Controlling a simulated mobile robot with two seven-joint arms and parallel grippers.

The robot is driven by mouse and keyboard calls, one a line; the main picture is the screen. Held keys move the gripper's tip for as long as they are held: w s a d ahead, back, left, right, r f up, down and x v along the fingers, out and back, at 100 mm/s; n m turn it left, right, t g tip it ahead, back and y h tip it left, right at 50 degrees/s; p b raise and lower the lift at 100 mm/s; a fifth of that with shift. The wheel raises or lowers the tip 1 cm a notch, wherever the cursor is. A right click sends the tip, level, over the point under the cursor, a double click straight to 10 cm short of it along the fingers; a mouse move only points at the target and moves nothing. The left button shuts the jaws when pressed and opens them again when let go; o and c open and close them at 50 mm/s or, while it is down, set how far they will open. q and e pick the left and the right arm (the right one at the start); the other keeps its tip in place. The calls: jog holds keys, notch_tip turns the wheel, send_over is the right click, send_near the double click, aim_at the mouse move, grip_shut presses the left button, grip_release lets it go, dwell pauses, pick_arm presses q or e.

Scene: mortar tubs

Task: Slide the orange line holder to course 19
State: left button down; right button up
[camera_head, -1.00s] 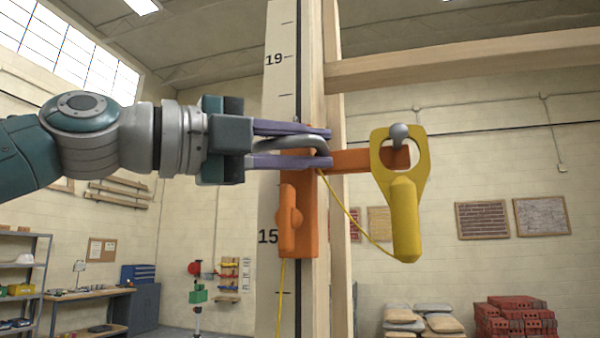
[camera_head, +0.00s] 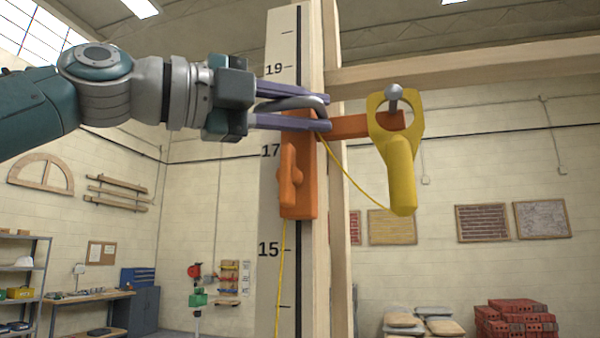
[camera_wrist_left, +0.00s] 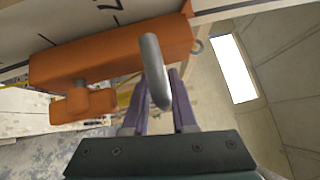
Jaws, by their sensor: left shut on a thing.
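The orange line holder (camera_head: 298,205) sits against a marked pole (camera_head: 283,30) with numbers 15, 17 and 19. Its top edge is between 17 and 19, and its lower end is above 15. My left gripper (camera_head: 326,112) is shut on the holder's grey bent handle (camera_head: 290,104), near the holder's top. In the left wrist view the orange body (camera_wrist_left: 110,60) lies across the pole and the grey handle (camera_wrist_left: 152,65) stands between my two purple fingers. The right gripper is not in view.
A yellow piece (camera_head: 401,170) hangs on a knob at the end of the holder's side arm. A yellow line runs to it and another hangs down the pole. A timber beam (camera_head: 480,65) crosses behind at upper right. Bricks (camera_head: 515,320) and sacks (camera_head: 405,318) lie beyond.

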pick_arm(q)
notch_tip(320, 180, up, 8)
jog(key=p, duration=0.3)
jog(key=shift+s, duration=0.15)
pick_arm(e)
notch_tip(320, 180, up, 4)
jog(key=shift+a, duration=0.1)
pick_arm(q)
jog(key=c, duration=0.9)
grip_release()
jog(key=shift+o, duration=0.3)
jog(key=shift+f, duration=0.15)
jog(key=shift+f, duration=0.1)
